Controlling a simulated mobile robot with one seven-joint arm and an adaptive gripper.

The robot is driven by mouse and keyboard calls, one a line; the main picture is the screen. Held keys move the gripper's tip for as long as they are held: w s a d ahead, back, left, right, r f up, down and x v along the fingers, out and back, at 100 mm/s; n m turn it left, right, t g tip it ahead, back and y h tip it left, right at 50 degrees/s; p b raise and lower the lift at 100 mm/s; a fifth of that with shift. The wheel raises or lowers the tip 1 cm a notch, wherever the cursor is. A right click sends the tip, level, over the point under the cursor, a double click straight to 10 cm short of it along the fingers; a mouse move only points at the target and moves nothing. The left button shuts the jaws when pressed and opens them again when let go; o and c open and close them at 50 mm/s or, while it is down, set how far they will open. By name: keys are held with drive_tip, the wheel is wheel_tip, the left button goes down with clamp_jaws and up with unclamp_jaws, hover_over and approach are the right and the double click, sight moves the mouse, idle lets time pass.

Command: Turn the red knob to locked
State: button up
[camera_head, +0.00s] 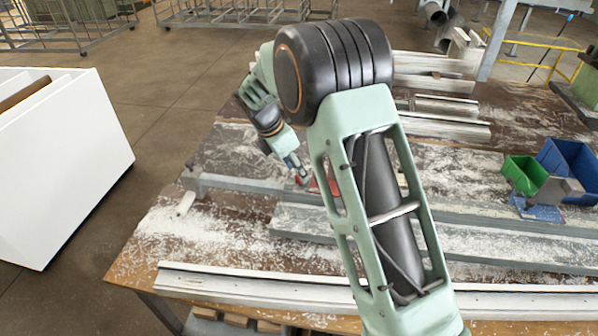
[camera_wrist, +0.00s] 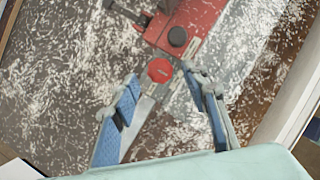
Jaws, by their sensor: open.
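The red knob (camera_wrist: 160,70) shows in the wrist view as a small round cap with a faint mark I cannot read. It sits at the near end of a red clamp body (camera_wrist: 205,18), which has a dark round part (camera_wrist: 177,37) on it. My gripper (camera_wrist: 161,79) is open, with one blue-padded finger on each side of the knob in the picture. I cannot tell how far above the knob the fingertips are, and I see no contact. In the head view my gripper (camera_head: 294,165) is low over the bench near red parts, partly hidden by my arm.
The bench (camera_head: 225,235) is strewn with pale shavings. Long metal profiles (camera_head: 480,240) lie across it, with more stacked at the back. Green (camera_head: 523,175) and blue (camera_head: 570,165) bins stand at the right. A white cabinet (camera_head: 70,170) stands left of the bench.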

drive_tip(key=shift+x, duration=1.4)
drive_tip(key=shift+c, duration=0.5)
clamp_jaws()
